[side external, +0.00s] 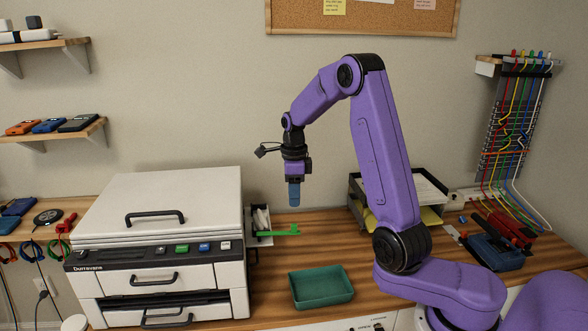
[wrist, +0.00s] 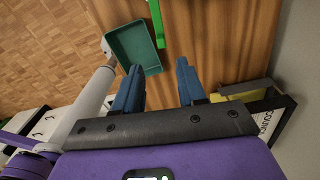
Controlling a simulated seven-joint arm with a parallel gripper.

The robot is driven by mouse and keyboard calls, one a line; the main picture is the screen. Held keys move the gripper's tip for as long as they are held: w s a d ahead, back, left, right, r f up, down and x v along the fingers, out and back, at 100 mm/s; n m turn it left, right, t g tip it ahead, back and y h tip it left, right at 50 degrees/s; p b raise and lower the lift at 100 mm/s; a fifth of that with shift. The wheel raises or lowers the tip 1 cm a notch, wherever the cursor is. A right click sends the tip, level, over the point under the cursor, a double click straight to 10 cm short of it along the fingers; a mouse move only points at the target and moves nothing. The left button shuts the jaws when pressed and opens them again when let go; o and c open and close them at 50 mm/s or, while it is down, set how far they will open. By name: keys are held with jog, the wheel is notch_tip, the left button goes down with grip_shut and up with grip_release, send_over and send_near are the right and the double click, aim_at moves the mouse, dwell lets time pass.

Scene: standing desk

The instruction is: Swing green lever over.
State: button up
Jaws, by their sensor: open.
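The green lever (side external: 279,231) sticks out to the right from the side of the white printer-like machine (side external: 160,215), low above the desk. In the wrist view the lever (wrist: 156,22) shows at the top edge, cut off by the frame. My gripper (side external: 294,196) hangs pointing down, above and a little right of the lever, apart from it. In the wrist view my gripper's two blue fingers (wrist: 157,78) are spread with nothing between them. How the lever joins the machine is hard to make out.
A green tray (side external: 321,288) lies on the wooden desk in front of the lever. A paper tray (side external: 430,188) stands at the back behind my arm. Red and blue tools (side external: 497,250) lie at the right. Bare desk shows right of the lever.

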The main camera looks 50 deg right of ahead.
notch_tip(320, 180, up, 8)
jog(key=shift+f, duration=0.2)
dwell(0.4)
